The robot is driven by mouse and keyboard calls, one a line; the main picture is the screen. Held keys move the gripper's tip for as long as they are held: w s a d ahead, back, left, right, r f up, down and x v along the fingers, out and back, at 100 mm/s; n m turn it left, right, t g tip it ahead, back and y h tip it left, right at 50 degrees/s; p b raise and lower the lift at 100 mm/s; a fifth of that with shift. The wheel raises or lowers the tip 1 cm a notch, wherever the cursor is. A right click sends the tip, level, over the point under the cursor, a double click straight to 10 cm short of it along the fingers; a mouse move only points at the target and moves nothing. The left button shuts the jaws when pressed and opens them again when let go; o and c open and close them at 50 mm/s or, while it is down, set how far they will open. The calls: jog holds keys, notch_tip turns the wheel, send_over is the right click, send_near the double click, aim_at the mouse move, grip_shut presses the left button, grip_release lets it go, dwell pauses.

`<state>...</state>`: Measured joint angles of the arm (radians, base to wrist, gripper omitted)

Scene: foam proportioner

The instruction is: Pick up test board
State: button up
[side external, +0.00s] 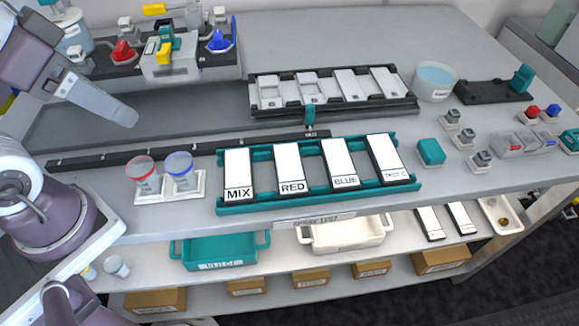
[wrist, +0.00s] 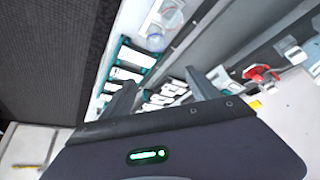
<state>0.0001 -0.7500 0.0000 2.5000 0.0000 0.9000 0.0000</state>
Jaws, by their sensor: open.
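Several white boards stand in a teal rack (side external: 300,203) on the bench in the side external view. They are marked MIX (side external: 237,170), RED (side external: 289,165) and BLUE (side external: 339,160); the rightmost board (side external: 387,157) has a small label that seems to read TEST. My gripper (wrist: 157,92) is open and empty in the wrist view, with its two fingers apart. In the side external view a grey finger (side external: 98,97) shows at upper left, well left of the rack and apart from all boards. The teal rack also shows in the wrist view (wrist: 113,65), small and tilted.
A dark rack (side external: 335,112) with more white boards stands behind. Red and blue rimmed cups (side external: 143,177) sit left of the teal rack. A teal block (side external: 431,152) is close on its right. A clear beaker (side external: 435,82) stands at back right. Bins and boxes fill the lower shelf.

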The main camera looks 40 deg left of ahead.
jog(key=n+g, duration=0.6)
jog(key=n, duration=0.3)
send_over(290, 169)
jog(key=f, duration=1.4)
jog(key=shift+s, duration=0.3)
jog(key=f, duration=0.7)
jog(key=shift+w+f, duration=0.15)
jog(key=shift+w, duration=0.1)
jog(key=c, duration=1.5)
jog(key=shift+o, duration=0.2)
